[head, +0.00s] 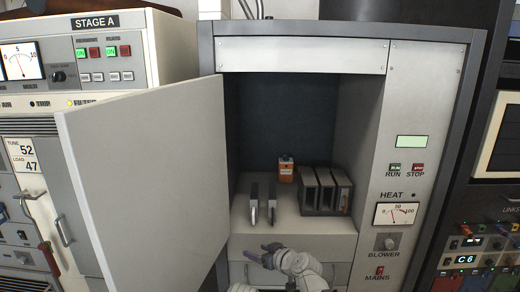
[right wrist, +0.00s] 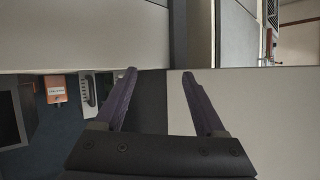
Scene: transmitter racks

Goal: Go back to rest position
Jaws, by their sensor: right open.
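My right gripper (head: 262,251) is low in the middle of the head view, in front of the open cabinet and below its shelf. In the right wrist view its two dark purple fingers (right wrist: 160,73) are spread apart with nothing between them. My left gripper does not show in either view. The open cabinet (head: 307,55) has its light grey door (head: 150,185) swung out to the left of my right gripper.
On the cabinet shelf (head: 300,225) stand an orange box (head: 286,168), a dark slotted holder (head: 322,190) and two slim upright units (head: 263,203). The orange box also shows in the right wrist view (right wrist: 55,90). A control panel (head: 405,170) flanks the opening.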

